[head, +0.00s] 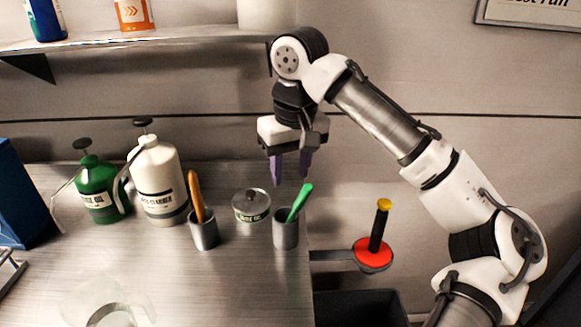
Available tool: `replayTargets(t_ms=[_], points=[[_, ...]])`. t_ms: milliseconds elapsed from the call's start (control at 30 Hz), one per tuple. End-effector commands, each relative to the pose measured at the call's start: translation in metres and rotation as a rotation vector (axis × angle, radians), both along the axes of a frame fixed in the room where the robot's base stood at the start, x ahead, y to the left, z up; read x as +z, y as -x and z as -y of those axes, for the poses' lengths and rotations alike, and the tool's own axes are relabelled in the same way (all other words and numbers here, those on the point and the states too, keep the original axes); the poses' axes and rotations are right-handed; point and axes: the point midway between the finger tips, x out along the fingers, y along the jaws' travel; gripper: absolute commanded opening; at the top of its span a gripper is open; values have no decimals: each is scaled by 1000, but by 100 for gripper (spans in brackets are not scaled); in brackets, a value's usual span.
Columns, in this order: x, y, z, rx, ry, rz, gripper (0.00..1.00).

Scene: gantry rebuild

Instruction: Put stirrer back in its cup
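My gripper (290,170) hangs above the back right of the metal table with its two purple fingers pointing down and apart. Nothing shows between them. Below it, a green stick (300,202) leans in a grey metal cup (286,236) near the table's right edge. An orange-brown stick (196,195) stands slightly tilted in a second grey cup (205,234) to the left. A black stick with a yellow top (379,225) stands on a red round holder (373,256) beyond the right edge. I cannot tell which stick is the stirrer. The cups hide the sticks' lower ends.
A lidded metal pot (251,206) sits between the cups. Green (101,190) and white (158,180) pump bottles stand at the back left. A clear glass vessel (108,300) is at the front left. A shelf (185,38) runs above. A dark bin (362,306) is right of the table.

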Motion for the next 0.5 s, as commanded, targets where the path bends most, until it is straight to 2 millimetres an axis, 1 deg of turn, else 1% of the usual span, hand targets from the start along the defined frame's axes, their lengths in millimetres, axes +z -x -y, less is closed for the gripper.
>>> replayTargets(t_ms=[67,167,500], points=[[5,0,0,0,0,1,40],[18,1,1,-1,-1,3,40],[90,9,5,-4,3,5,40]])
